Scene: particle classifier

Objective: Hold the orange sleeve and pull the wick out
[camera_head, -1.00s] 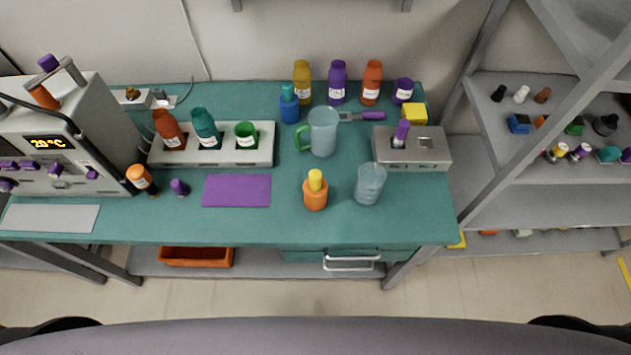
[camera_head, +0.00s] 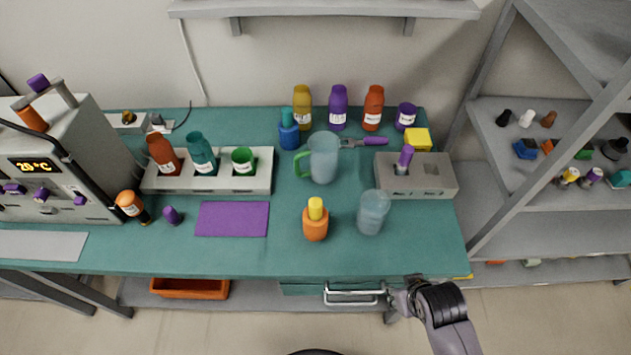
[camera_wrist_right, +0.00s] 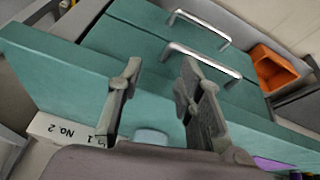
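An orange sleeve (camera_head: 315,227) stands upright on the teal bench, left of a clear beaker. A yellow piece (camera_head: 315,206), apparently the wick part, sticks up out of its top. My right gripper (camera_head: 398,296) is at the front edge of the bench, to the right of the sleeve and nearer to me, apart from it. In the right wrist view my right gripper (camera_wrist_right: 162,68) has its two fingers apart with nothing between them. The sleeve cannot be made out in the right wrist view. My left gripper is not in view.
A clear beaker (camera_head: 373,212) stands just right of the sleeve, and a green-handled jug (camera_head: 323,160) stands behind it. A purple mat (camera_head: 232,219) lies to its left. A grey block (camera_head: 437,183) is at the right. Drawer handles (camera_wrist_right: 203,57) show below the bench edge.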

